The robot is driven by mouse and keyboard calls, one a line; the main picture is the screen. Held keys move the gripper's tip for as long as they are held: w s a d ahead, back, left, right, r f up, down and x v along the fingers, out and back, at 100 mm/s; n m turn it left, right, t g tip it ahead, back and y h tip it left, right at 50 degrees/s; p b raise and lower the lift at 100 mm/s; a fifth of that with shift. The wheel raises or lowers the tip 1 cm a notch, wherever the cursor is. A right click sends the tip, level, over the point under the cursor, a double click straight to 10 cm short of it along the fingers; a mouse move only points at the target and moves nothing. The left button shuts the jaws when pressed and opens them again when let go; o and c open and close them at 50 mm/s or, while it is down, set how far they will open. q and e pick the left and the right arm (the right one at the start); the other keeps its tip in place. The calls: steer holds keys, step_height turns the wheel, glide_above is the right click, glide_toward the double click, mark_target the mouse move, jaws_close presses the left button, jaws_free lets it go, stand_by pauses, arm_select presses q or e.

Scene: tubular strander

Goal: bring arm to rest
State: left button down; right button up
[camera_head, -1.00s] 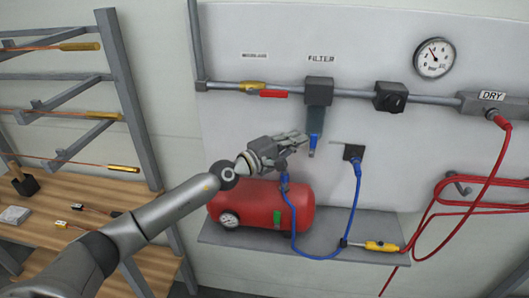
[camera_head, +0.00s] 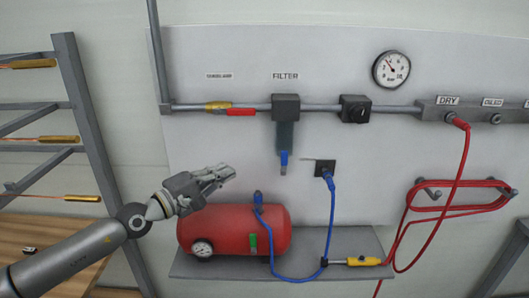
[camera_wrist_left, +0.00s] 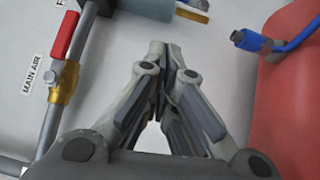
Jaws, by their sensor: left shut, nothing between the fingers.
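My left gripper (camera_head: 228,172) is in the head view, above the left end of the red tank (camera_head: 235,230) and in front of the white panel. Its fingers are shut and empty, pointing right. In the left wrist view the closed fingertips (camera_wrist_left: 163,48) meet in the middle, with nothing between them. My left arm comes in from the lower left. My right gripper is out of view.
The red tank stands on a grey shelf (camera_head: 360,245) with a blue hose (camera_head: 330,215). A filter (camera_head: 286,110) hangs from the pipe on the panel (camera_head: 230,35). A red hose (camera_head: 455,200) hangs at right. A grey rack (camera_head: 85,110) stands at left.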

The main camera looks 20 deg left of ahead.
arm_select(q)
steer(key=s+f+m+g+y, duration=0.3)
steer(key=s+f+m+y, duration=0.3)
steer(key=s+f+m, duration=0.5)
steer(key=s+f+m+g+y, duration=0.4)
steer(key=s+f+m+y, duration=0.2)
steer(key=s+f+m, duration=0.55)
steer(key=s+d+f+n+g+h, duration=0.3)
steer(key=s+d+f+n+g, duration=0.45)
steer(key=s, duration=0.55)
step_height(320, 180, down, 28)
steer(key=s, duration=0.1)
steer(key=s+a+f, duration=0.3)
steer(key=s+f, duration=1.2)
steer(key=s, duration=0.1)
steer(key=shift+s+f+g, duration=0.2)
steer(key=shift+s+g, duration=0.15)
